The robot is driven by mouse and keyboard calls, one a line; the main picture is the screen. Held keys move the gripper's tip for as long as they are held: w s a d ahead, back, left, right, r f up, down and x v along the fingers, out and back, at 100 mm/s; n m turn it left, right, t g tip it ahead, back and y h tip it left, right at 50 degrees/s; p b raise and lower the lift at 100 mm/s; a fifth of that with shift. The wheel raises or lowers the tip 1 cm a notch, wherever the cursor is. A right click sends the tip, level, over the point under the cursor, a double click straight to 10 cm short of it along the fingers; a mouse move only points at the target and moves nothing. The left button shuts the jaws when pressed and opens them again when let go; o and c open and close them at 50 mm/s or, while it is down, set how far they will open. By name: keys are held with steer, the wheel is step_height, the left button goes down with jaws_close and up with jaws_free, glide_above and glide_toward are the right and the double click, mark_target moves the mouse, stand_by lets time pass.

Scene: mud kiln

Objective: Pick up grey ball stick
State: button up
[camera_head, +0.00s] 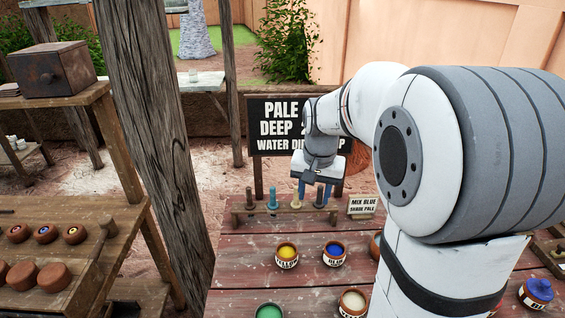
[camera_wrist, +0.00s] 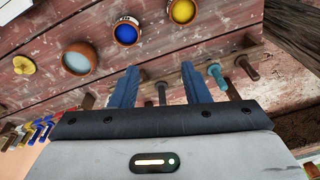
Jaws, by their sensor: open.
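The grey ball stick (camera_head: 319,197) is dark grey and stands upright at the right end of a small wooden rack (camera_head: 284,209) on the reddish plank table. My gripper (camera_head: 314,194) is over this end of the rack, with its blue fingers open. In the wrist view my gripper (camera_wrist: 158,80) has the grey stick (camera_wrist: 162,93) showing between its two spread fingers, with gaps on both sides. I cannot tell whether the stick's top is at fingertip depth.
A beige stick (camera_head: 296,198), a teal stick (camera_head: 272,198) and a brown stick (camera_head: 249,198) stand left in the rack. A small sign (camera_head: 362,207) is close right. Yellow (camera_head: 286,255) and blue (camera_head: 334,253) paint pots stand in front. A large sign (camera_head: 280,125) rises behind.

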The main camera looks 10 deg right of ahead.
steer(key=w+d+f+m+p, duration=0.1)
steer(key=w+d+f+m, duration=0.1)
steer(key=w, duration=0.3)
steer(key=w+d+f+m, duration=0.1)
steer(key=w+d, duration=0.2)
steer(key=w, duration=0.2)
steer(key=m+g+p, duration=0.1)
steer(key=m, duration=0.2)
glide_above(320, 194)
steer(key=f, duration=0.5)
steer(key=shift+w+d, duration=0.1)
steer(key=shift+w, duration=0.3)
steer(key=shift+w+d+f, duration=0.1)
steer(key=shift+w+f, duration=0.05)
steer(key=shift+f, duration=0.1)
step_height(320, 194, down, 8)
steer(key=shift+r+p, duration=0.2)
steer(key=shift+p, duration=0.9)
steer(key=shift+c, duration=0.4)
jaws_close()
